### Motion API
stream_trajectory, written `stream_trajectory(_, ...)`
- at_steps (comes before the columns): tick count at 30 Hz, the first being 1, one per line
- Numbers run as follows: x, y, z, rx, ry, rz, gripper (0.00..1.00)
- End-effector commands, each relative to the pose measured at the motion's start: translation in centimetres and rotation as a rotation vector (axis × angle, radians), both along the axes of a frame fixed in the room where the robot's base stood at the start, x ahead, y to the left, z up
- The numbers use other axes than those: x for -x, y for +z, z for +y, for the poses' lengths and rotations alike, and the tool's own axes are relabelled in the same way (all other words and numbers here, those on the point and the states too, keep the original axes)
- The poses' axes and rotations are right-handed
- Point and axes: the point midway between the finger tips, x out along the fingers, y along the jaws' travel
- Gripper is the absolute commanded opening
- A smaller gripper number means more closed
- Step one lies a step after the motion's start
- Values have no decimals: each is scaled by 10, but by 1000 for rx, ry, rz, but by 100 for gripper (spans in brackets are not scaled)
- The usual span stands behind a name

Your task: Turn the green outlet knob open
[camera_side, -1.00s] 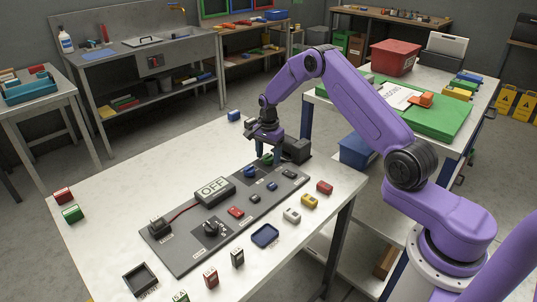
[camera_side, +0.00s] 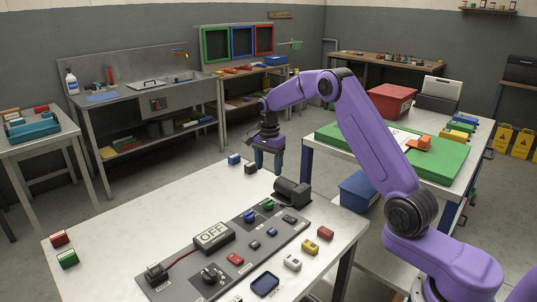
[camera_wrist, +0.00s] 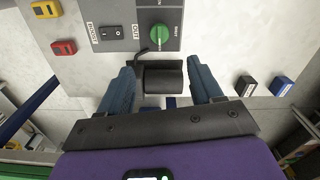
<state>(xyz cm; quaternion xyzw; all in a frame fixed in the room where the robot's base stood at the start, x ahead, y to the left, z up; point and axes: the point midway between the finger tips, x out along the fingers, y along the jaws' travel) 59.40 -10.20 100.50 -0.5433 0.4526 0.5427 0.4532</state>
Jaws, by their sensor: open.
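The green outlet knob (camera_side: 268,204) sits at the far end of the grey panel (camera_side: 190,268). It also shows at the top of the wrist view (camera_wrist: 159,32), uncovered, with a pale mark on its face. I cannot read the small lettering beside it. My gripper (camera_side: 267,172) is open and empty, raised above the far side of the table, away from the knob. In the wrist view its two blue fingers (camera_wrist: 163,70) are spread wide, with a black cylinder (camera_wrist: 163,83) showing between them. A white sign (camera_side: 212,235) on the panel reads OFF.
A blue knob (camera_side: 249,216) stands close beside the green one. The black cylinder body (camera_side: 292,191) stands at the panel's far end. Small coloured blocks lie along the right side, including a red one (camera_side: 325,232). Blue (camera_side: 234,159) and black (camera_side: 250,168) blocks lie by the far edge.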

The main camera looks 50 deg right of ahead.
Motion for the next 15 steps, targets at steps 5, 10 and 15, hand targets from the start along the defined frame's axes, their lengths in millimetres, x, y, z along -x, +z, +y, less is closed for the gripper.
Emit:
stream_trajectory(5, -1, 27, 0, 0, 0, -3, 65)
stream_trajectory(10, 0, 39, 0, 0, 0, -1, 65)
stream_trajectory(15, 0, 40, 0, 0, 0, 1, 65)
